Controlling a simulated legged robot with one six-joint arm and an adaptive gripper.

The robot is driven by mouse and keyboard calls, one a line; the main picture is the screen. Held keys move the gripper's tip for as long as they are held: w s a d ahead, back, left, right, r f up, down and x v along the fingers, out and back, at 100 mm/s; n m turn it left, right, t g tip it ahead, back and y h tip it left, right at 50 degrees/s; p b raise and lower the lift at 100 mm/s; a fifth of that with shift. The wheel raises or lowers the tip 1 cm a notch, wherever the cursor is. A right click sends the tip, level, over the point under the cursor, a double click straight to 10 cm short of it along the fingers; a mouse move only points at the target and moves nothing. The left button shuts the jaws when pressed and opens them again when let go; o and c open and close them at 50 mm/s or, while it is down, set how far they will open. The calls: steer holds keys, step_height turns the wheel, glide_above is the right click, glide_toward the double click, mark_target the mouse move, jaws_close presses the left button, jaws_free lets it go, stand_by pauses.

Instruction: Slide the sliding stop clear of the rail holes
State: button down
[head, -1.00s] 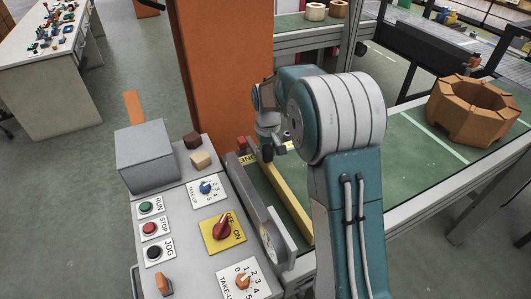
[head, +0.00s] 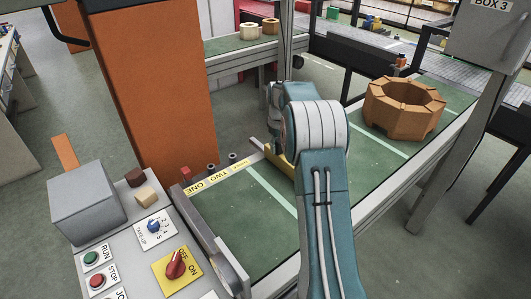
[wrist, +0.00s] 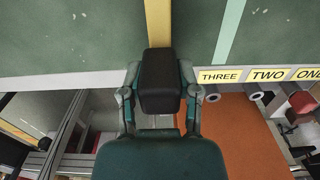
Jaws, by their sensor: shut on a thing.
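The sliding stop is a yellow bar (head: 280,161) across the green belt, with a black block (wrist: 160,80) at its end. In the wrist view my gripper (wrist: 160,98) is shut on the black block, one finger on each side. The yellow bar (wrist: 158,22) runs from the block over the belt. The block sits left of the THREE label (wrist: 220,76) on the rail. TWO (wrist: 268,75) and ONE lie further right. Short round fittings (wrist: 254,92) show beside the labels; I cannot tell whether they are the holes. In the head view my arm hides most of the gripper.
A control panel (head: 140,262) with knobs and buttons stands at lower left. An orange column (head: 155,90) rises behind the rail. A brown octagonal ring (head: 403,108) sits further along the belt (head: 245,215). The belt near the panel is clear.

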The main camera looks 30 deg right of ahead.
steer(key=shift+d+f, duration=0.1)
steer(key=shift+d, duration=0.25)
steer(key=shift+w+d, duration=0.1)
steer(key=shift+d, duration=0.25)
steer(key=shift+c, duration=1.6)
jaws_free()
steer(key=shift+a, duration=0.1)
steer(key=shift+a, duration=0.1)
step_height(320, 180, up, 12)
steer(key=shift+w, duration=0.1)
